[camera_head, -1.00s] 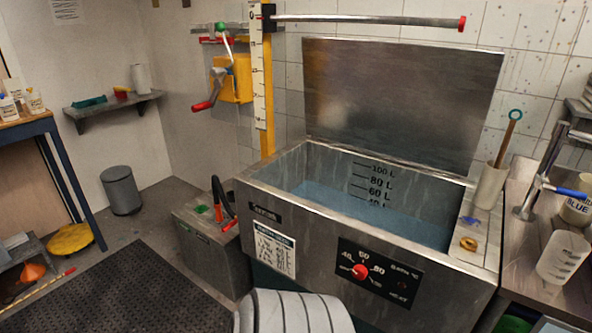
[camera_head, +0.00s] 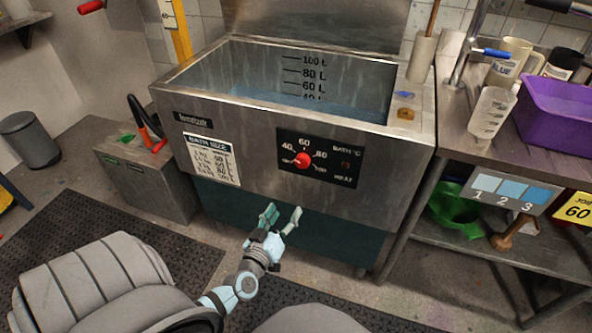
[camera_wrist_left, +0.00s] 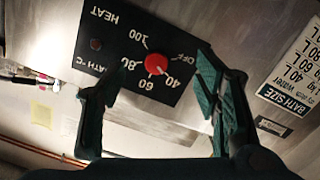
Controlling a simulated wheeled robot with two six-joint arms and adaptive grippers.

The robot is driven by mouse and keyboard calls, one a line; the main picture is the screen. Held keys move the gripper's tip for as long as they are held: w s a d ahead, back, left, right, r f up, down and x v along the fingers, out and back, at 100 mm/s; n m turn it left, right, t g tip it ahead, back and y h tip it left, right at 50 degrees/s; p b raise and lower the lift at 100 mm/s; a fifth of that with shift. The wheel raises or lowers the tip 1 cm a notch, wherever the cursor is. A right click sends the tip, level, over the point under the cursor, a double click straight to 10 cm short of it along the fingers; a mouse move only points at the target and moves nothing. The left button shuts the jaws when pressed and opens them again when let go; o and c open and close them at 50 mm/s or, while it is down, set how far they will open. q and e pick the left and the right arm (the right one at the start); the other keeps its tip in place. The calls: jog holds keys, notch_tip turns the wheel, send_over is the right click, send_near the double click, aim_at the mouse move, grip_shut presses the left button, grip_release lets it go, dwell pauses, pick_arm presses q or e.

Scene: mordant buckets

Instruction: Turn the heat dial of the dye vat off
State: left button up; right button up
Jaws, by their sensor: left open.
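The dye vat (camera_head: 255,168) is a steel tank of bluish liquid with a black control panel (camera_head: 335,178) on its front. The red heat dial (camera_head: 303,160) sits on that panel among marks for 40, 60, 80 and 100. The dial also shows in the left wrist view (camera_wrist_left: 156,64), upside down, with OFF printed beside it. I cannot tell which mark it points to. My left gripper (camera_head: 283,212) is open and empty, low in front of the vat and below the dial. In the left wrist view, the dial appears between the spread fingers, apart from them. My right gripper is not in view.
A steel bench (camera_head: 462,142) on the right bears a purple tub (camera_head: 560,122) and jugs. A grey box (camera_head: 140,180) stands left of the vat. A bath size chart (camera_head: 212,160) is left of the panel. The space between gripper and panel looks clear.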

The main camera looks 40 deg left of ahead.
aim_at(301, 164)
pick_arm(q)
jog(key=shift+n+t+y, duration=0.4)
jog(key=shift+n, duration=0.4)
jog(key=r+b+x, duration=0.1)
jog(key=x, duration=0.3)
jog(key=r+b+x, duration=0.1)
jog(key=x, duration=0.4)
jog(key=r+b+x, duration=0.1)
jog(key=x, duration=0.4)
jog(key=shift+w+a+r+b, duration=0.1)
jog(key=shift+a+r+b, duration=0.05)
jog(key=shift+a+b, duration=0.25)
jog(key=shift+w+a+r, duration=0.15)
jog(key=shift+w+a, duration=0.05)
jog(key=shift+w, duration=0.2)
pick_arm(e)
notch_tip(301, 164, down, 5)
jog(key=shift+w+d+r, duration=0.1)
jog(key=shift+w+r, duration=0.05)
pick_arm(q)
jog(key=c, duration=1.1)
